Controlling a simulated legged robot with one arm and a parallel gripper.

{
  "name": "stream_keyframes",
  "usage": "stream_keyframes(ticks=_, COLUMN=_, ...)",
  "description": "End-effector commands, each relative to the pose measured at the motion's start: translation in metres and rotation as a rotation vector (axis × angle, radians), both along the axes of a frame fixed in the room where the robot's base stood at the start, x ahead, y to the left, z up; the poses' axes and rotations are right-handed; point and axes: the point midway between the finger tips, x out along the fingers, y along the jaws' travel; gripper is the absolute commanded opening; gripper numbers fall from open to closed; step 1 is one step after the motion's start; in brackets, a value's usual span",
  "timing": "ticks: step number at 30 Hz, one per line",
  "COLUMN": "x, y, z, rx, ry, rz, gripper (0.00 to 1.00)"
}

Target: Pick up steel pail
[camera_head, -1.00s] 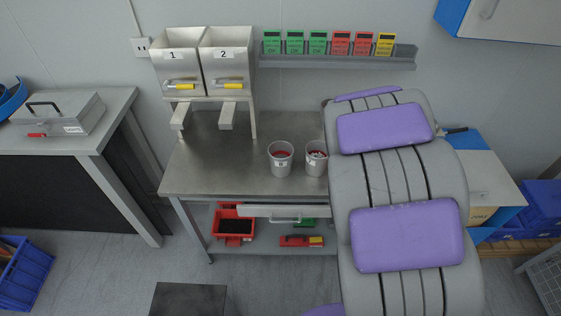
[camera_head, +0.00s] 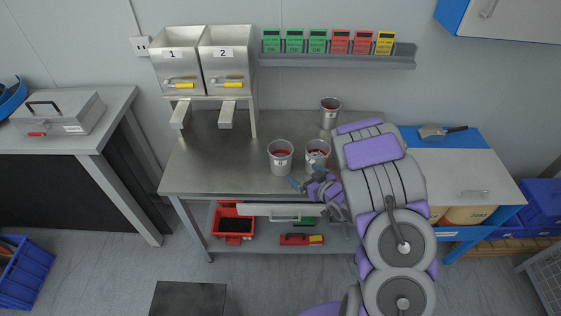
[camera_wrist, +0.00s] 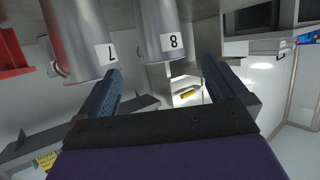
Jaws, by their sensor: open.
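Three grey steel pails stand on the metal workbench (camera_head: 220,180): a front left pail (camera_head: 281,163), a front right pail (camera_head: 318,160) beside it, and a back pail (camera_head: 329,120) near the wall. The two front pails hold red contents. My gripper (camera_head: 308,180) is open and empty at the bench's front edge, just in front of the front pails. In the wrist view my gripper (camera_wrist: 160,68) shows two spread blue fingers. Beyond them are a pail labelled 7 (camera_wrist: 75,35) and a pail labelled 8 (camera_wrist: 160,25), with nothing between the fingers.
Two numbered dispensers (camera_head: 203,62) stand over the bench's left part. A drawer (camera_head: 270,211) and a red bin (camera_head: 233,222) are below. A rail of colored cards (camera_head: 335,62) is on the wall. A blue cabinet (camera_head: 455,160) with a scoop (camera_head: 440,132) stands right.

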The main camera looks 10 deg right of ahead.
Motion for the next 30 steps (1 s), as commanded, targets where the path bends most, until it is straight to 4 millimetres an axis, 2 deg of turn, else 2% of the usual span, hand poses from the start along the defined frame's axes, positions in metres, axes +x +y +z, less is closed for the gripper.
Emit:
stream_keyframes(ticks=12, x=0.070, y=0.030, z=-0.028, rx=0.000, ry=-0.003, rz=0.000, gripper=1.00)
stream_keyframes(ticks=23, x=0.090, y=0.037, z=-0.036, rx=-0.001, ry=0.002, rz=-0.001, gripper=1.00)
stream_keyframes(ticks=30, x=0.117, y=0.048, z=-0.046, rx=0.000, ry=0.002, rz=0.001, gripper=1.00)
